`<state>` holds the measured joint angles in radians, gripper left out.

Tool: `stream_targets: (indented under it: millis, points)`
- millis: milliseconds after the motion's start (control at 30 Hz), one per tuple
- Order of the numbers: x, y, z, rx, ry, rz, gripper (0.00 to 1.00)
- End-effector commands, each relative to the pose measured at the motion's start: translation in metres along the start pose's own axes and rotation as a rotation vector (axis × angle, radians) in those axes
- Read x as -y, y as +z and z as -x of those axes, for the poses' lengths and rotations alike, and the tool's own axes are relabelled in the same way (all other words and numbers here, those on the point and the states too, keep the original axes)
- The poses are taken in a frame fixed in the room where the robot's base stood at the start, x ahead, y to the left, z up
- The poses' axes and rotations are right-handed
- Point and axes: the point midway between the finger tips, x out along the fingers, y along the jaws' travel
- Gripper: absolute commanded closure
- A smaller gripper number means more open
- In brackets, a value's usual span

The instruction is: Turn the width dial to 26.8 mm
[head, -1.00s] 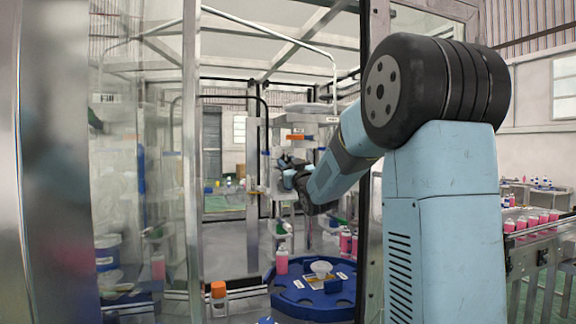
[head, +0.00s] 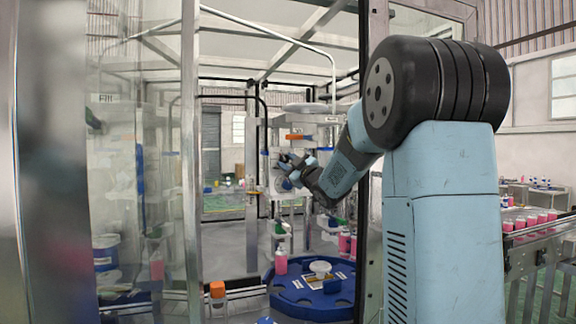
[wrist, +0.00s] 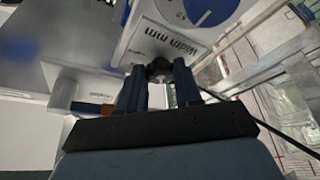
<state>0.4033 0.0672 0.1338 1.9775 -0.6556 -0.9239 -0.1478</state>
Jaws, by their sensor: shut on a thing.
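The width dial's dark round knob (wrist: 159,68) is between my two fingertips in the wrist view, beside a white panel (wrist: 150,32) lettered "Width mm", seen upside down. My gripper (wrist: 160,77) is shut on this knob. A blue disc (wrist: 208,8) with a white line is on the same panel, partly cut off by the top edge. I cannot read a dial value. In the head view my gripper (head: 284,166) is at the white crimping machine (head: 312,120), inside the framed enclosure; the knob is too small to make out there.
A metal post and glass panels (head: 192,150) stand left of my arm. Below my gripper is a blue round table (head: 290,301) with a pink bottle (head: 281,262) at its edge. A conveyor (head: 535,232) with pink bottles runs at the right.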

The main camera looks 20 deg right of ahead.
Motion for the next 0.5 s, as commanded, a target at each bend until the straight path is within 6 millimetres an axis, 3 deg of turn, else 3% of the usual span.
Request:
stream_targets:
  millis: [500]
  points:
    - [-0.0003,-0.0005,-0.0003,-0.001,-0.102,0.236,0.96]
